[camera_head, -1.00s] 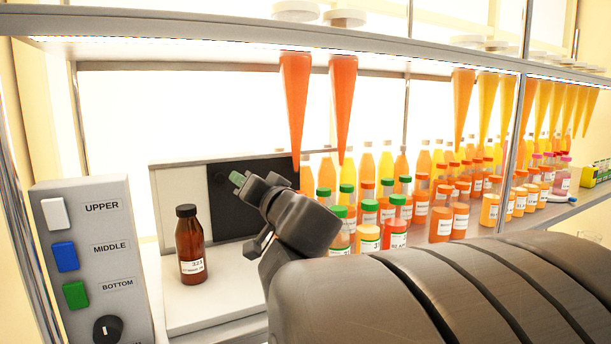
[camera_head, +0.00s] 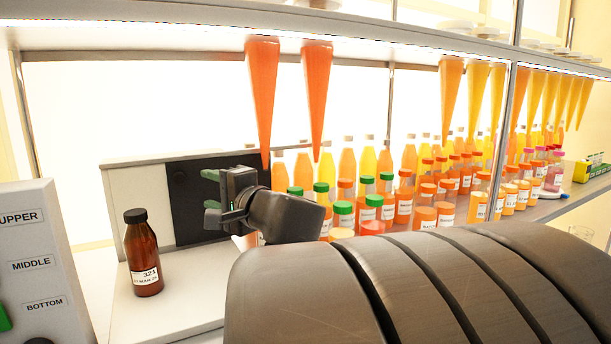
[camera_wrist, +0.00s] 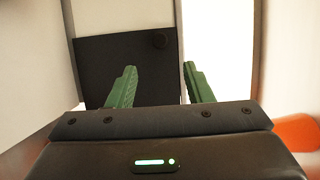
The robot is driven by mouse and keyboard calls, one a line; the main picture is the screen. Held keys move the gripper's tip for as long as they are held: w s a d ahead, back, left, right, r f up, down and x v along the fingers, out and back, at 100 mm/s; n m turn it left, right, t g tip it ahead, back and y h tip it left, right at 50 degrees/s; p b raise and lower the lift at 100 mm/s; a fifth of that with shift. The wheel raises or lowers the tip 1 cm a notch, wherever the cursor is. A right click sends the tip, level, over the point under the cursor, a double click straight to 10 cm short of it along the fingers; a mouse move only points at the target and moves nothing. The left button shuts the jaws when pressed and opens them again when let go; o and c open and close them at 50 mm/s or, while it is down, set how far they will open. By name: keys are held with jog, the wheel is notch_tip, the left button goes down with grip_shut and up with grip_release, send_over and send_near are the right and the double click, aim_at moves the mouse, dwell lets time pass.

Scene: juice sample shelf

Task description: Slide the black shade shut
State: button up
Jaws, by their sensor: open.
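The black shade (camera_head: 186,215) is a flat dark panel set in a pale frame behind the amber bottle. A bright white area lies right of the shade there, past a pale upright strip. My gripper (camera_head: 208,190) has green fingers, spread apart with nothing between them. I cannot tell the remaining gap.
An amber bottle (camera_head: 142,255) labelled 321 stands on the white base (camera_head: 170,312), left of my gripper. A button box (camera_head: 35,260) is at far left. Orange cones (camera_head: 262,95) hang above. Several juice bottles (camera_head: 347,170) crowd the shelf to the right.

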aim_at(181, 179)
jog(key=b+x, duration=0.2)
jog(key=x, duration=0.9)
jog(key=shift+w+a, duration=0.2)
jog(key=shift+a, duration=0.15)
grip_shut()
